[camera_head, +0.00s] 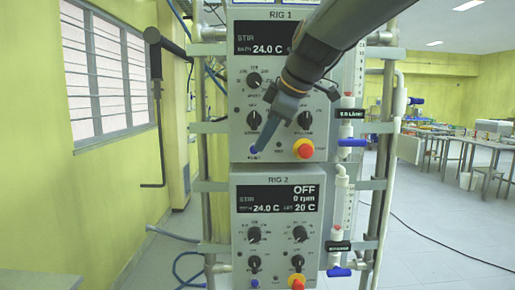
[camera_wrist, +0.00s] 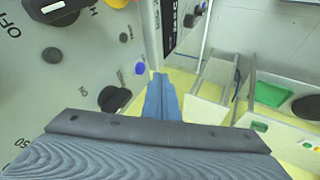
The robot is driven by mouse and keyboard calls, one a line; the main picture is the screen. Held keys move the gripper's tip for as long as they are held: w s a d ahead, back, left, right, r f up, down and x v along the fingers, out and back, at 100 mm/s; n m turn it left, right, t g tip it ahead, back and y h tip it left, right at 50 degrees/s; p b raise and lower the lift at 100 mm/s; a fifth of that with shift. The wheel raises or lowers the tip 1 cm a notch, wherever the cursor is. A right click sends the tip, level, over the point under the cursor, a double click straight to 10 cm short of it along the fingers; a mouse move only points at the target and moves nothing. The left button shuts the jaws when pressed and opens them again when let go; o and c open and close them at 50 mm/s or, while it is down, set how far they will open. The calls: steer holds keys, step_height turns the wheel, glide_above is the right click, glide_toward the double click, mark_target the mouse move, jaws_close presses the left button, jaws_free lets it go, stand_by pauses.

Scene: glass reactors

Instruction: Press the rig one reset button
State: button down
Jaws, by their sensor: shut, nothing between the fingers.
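The rig one panel (camera_head: 240,105) is a light grey box labelled RIG 1, upright on a metal frame. Its small blue button (camera_head: 253,151) sits at the lower left, above a small label too blurred to read. My gripper (camera_head: 258,147) comes in from the upper right, and its shut, empty fingers point down-left with their tips right by this button. In the wrist view, the shut blue-grey fingers (camera_wrist: 160,82) end just right of a blue round button (camera_wrist: 140,68) on the panel. I cannot tell whether the tips touch it.
A red emergency knob (camera_head: 304,149) on a yellow ring and several black dials (camera_head: 305,119) share the panel. A similar rig two panel (camera_head: 238,222) is below. White pipes with blue valve handles (camera_head: 351,142) run on the right. A window (camera_head: 108,72) is at the left.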

steer(key=b+v, duration=0.1)
steer(key=v, duration=0.6)
steer(key=shift+s+r, duration=0.25)
steer(key=shift+r, duration=0.1)
steer(key=s+d+f+m+g+h, duration=0.1)
steer(key=s+d+f+m, duration=0.2)
steer(key=f, duration=0.8)
steer(key=s+d+f+m+g+h, duration=0.1)
steer(key=d+f+m, duration=0.25)
steer(key=f, duration=0.75)
steer(key=s+d+f+m+g+h, duration=0.15)
steer(key=f+m, duration=0.35)
steer(key=f, duration=0.6)
steer(key=s+d+f+m+g, duration=0.2)
steer(key=s+d+f+m, duration=0.2)
steer(key=s+f, duration=0.7)
steer(key=shift+s+m+h, duration=0.3)
steer(key=shift+m+h, duration=0.05)
steer(key=shift+h, duration=0.1)
